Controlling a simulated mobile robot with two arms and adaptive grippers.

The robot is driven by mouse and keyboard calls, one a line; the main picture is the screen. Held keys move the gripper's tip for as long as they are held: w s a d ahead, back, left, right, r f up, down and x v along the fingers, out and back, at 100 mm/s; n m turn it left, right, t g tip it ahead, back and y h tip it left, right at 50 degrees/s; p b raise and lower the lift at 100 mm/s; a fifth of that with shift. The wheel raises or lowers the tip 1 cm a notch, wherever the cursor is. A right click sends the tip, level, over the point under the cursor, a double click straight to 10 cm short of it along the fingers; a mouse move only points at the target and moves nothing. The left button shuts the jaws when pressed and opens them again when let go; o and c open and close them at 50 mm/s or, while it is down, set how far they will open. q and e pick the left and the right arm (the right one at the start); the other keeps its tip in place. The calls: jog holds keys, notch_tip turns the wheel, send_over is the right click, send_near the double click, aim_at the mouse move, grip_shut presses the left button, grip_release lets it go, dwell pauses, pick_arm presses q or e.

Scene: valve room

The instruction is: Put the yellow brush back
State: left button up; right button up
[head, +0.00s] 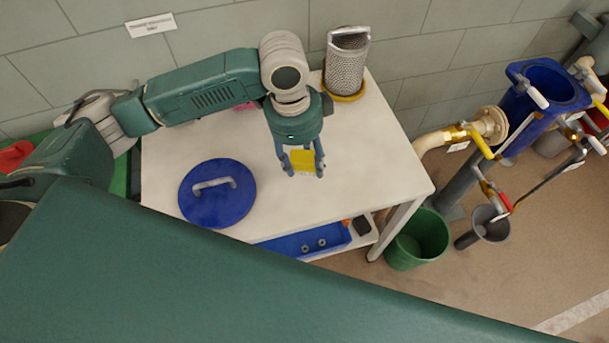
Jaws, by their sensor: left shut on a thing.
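My left gripper (303,167) is in the head view over the right half of the white table (345,205). Its fingers point down and are shut on the yellow brush (301,158). The brush shows as a small yellow block between the fingers, with a pale lower edge. Whether it touches the tabletop I cannot tell. My right gripper is not in view.
A blue lid (217,200) with a grey handle lies on the table's left. A perforated metal strainer (346,68) stands at the back on a yellow base. Below are a blue tray (291,244) and a green bucket (417,243). Pipes and a blue vessel (540,95) stand right.

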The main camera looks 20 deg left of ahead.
aim_at(305, 169)
pick_arm(q)
notch_tip(305, 169, down, 3)
jog(key=shift+r, duration=0.2)
jog(key=shift+f, duration=0.55)
notch_tip(305, 169, down, 4)
jog(key=shift+r, duration=0.25)
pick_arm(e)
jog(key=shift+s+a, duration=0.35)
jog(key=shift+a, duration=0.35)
pick_arm(q)
jog(key=shift+f, duration=0.1)
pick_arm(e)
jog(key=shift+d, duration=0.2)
pick_arm(q)
jog(key=o, duration=1)
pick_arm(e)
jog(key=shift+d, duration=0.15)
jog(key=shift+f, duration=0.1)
